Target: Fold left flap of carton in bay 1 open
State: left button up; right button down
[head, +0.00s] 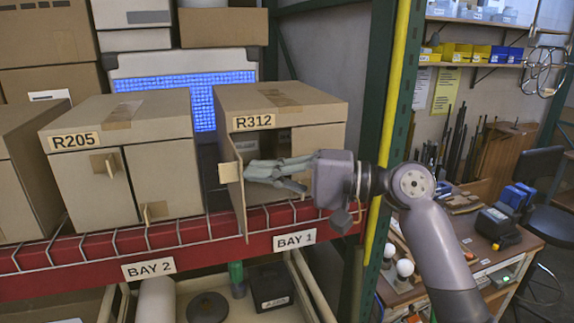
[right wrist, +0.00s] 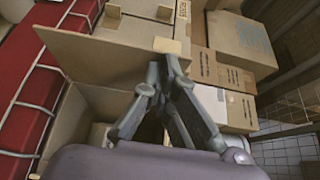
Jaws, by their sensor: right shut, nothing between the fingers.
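The carton marked R312 (head: 318,112) stands on the shelf over the BAY 1 label (head: 295,240). Its left flap (head: 236,198) stands swung outward from the front, with a small tab (head: 229,172) on it. Part of the dark inside shows behind my gripper. My right gripper (head: 250,171) reaches in from the right across the front, shut and empty, its fingertips close to the flap's inner face. Contact is hard to tell. In the right wrist view the fingertips (right wrist: 166,66) lie beside the flap (right wrist: 100,62). The right flap is largely hidden by my gripper.
The carton marked R205 (head: 80,176) stands to the left over BAY 2, its front flaps shut. A red shelf beam (head: 200,231) with wire runs below the cartons. A green post with a yellow strip (head: 393,130) stands right of bay 1, close to my right arm.

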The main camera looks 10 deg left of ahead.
pick_arm(q)
jog(key=shift+d+r+p, duration=0.4)
jog(key=shift+d, duration=0.15)
pick_arm(e)
jog(key=shift+s+a+f, duration=0.1)
jog(key=shift+s+a, duration=0.35)
jog(key=shift+a, duration=0.15)
jog(key=shift+s+a, duration=0.4)
jog(key=shift+a, duration=0.2)
pick_arm(q)
jog(key=shift+a, duration=0.15)
jog(key=shift+r, duration=0.1)
